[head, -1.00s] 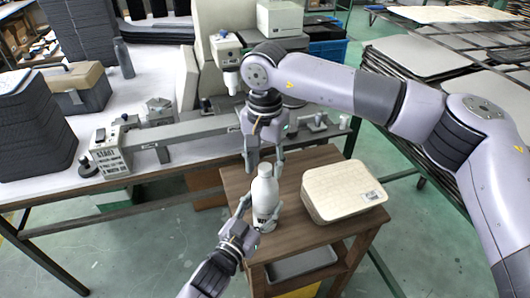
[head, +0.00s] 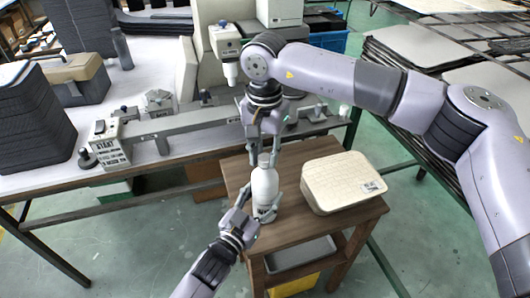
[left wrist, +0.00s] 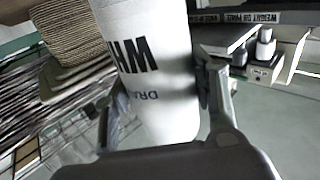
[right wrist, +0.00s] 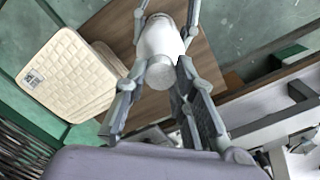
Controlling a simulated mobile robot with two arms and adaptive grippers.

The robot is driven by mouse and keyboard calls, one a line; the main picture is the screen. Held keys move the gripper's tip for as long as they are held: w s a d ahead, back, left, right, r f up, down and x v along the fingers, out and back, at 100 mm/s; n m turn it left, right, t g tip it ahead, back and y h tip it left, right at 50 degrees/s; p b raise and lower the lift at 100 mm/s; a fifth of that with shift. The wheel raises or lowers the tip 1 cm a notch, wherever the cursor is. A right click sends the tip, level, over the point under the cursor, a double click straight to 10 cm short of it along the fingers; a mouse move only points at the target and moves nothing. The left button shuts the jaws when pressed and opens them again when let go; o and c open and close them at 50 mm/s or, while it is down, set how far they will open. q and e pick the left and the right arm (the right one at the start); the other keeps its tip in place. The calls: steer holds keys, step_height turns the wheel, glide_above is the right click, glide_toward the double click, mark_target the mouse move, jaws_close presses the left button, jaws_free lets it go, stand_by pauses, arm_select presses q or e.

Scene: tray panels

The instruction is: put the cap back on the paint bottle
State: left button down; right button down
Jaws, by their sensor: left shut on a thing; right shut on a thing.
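The white paint bottle (head: 264,185) stands upright on the small brown table. My left gripper (head: 255,202) is shut around its lower body. The left wrist view shows the bottle (left wrist: 152,70) close up, with dark lettering. My right gripper (head: 265,166) points down over the bottle's top and is shut on the whitish cap (head: 264,158). In the right wrist view the round cap (right wrist: 160,75) is between the fingers, in line with the bottle (right wrist: 160,38). I cannot tell whether it is fully seated on the neck.
A cream, quilted-looking box (head: 335,170) with a label lies on the brown table (head: 300,222), right of the bottle. Behind is a long workbench (head: 175,160) with a grey rail device (head: 190,132). My right arm spans the upper right.

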steer(key=m, duration=0.7)
steer(key=shift+m, duration=0.4)
steer(key=m, duration=1.2)
steer(key=shift+m, duration=0.3)
steer(key=m, duration=0.4)
steer(key=c, duration=1.3)
jaws_free()
